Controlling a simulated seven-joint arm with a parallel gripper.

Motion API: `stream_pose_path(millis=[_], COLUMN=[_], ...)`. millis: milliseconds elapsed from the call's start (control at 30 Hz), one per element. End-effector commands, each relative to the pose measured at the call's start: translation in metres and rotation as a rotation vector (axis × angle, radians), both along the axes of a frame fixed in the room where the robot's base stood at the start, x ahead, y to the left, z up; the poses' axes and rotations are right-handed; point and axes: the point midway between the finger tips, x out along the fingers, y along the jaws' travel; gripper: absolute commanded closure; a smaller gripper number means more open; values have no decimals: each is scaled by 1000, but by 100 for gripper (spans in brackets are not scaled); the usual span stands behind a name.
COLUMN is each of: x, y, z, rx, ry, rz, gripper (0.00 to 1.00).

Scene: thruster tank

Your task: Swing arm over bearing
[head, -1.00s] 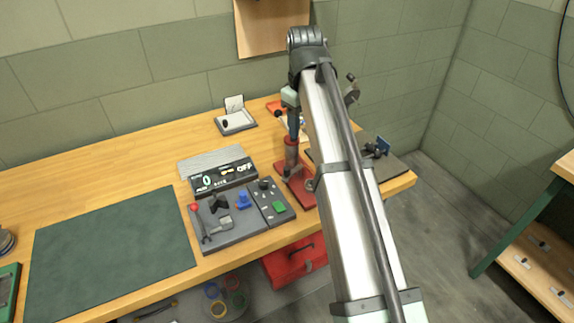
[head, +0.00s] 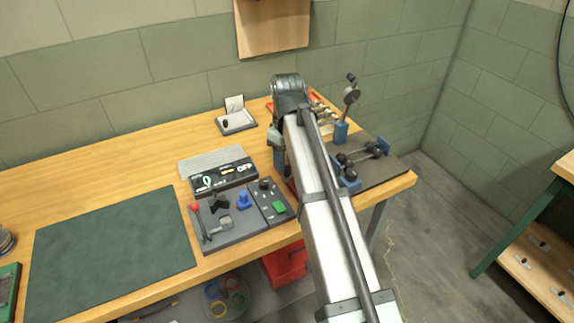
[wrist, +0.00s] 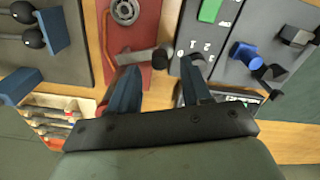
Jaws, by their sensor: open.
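In the wrist view, a red base plate (wrist: 150,25) carries a round grey bearing ring (wrist: 124,11) near the top edge. A grey metal arm (wrist: 140,58) with a dark end lies crosswise below the ring, apart from it in the picture. My gripper (wrist: 160,68) is open, its two blue fingers pointing toward this arm, with the dark end between the fingertips in the picture. I cannot tell whether they touch it. In the head view, my gripper (head: 279,160) is low over the bench, and my arm hides nearly all of the red fixture.
A grey control panel (head: 232,228) with a red-knobbed lever and a display box (head: 222,178) stand left of my gripper. Right of my arm are a dark plate (head: 383,172), black-balled blue supports (head: 362,160) and a gauge stand (head: 341,130). A green mat (head: 110,245) is clear.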

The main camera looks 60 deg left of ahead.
Motion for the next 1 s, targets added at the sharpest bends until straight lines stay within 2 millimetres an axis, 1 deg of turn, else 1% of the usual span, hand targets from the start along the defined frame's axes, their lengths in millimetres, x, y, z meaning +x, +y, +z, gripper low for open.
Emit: stream_pose_path(millis=[33, 100, 300, 667, 1000], x=[0, 0, 0, 0, 0], y=[-1, -1, 0, 0, 0], z=[-8, -15, -28, -30, -29], rx=[-2, -1, 0, 0, 0], ry=[0, 1, 0, 0, 0], rz=[0, 0, 0, 0, 0], gripper=[52, 52, 52, 53, 85])
